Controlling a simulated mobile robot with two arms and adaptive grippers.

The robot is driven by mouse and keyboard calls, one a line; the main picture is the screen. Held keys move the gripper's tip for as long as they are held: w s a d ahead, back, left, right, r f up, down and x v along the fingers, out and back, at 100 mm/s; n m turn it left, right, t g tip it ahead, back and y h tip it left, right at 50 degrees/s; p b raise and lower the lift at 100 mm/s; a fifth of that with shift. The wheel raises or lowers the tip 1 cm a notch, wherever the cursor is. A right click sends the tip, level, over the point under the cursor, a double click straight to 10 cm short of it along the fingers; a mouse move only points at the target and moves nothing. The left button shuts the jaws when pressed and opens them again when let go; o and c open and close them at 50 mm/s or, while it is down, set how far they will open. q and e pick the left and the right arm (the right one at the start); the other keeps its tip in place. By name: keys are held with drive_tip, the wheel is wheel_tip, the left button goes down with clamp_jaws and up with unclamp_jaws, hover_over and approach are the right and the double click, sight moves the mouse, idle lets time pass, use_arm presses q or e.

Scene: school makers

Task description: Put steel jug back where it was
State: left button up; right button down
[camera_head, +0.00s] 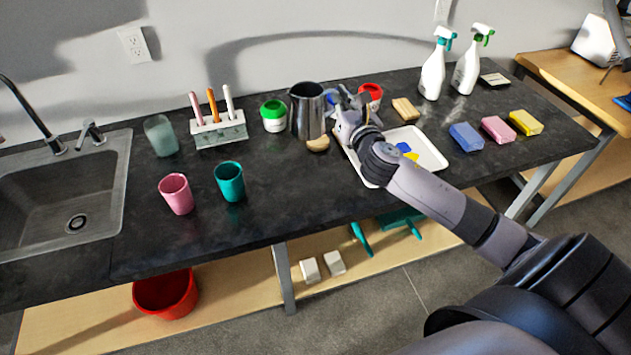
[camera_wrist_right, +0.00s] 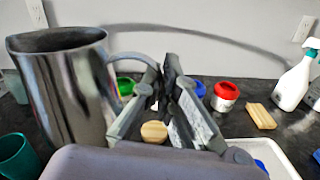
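The steel jug (camera_head: 307,112) stands upright over the dark counter, left of the white tray; I cannot tell whether its base touches the counter. In the right wrist view the jug (camera_wrist_right: 68,95) fills the left side, its handle curving to my fingers. My right gripper (camera_head: 345,108) is at the jug's right side. In the right wrist view the fingers of my right gripper (camera_wrist_right: 165,72) come together on the handle; part of the grip is hidden. My left gripper is not in view.
A wooden round (camera_head: 318,144) lies by the jug's base. A green-lidded jar (camera_head: 274,116) stands left, a red-lidded jar (camera_head: 371,95) right. The white tray (camera_head: 432,158) lies under my right arm. Pink (camera_head: 176,194) and teal (camera_head: 230,181) cups stand front left. The counter's front middle is clear.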

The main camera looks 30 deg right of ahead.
drive_tip(key=shift+f+b, duration=3.35)
drive_tip(key=shift+f, duration=6.45)
drive_tip(key=shift+f, duration=0.15)
drive_tip(key=c, duration=1.8)
unclamp_jaws()
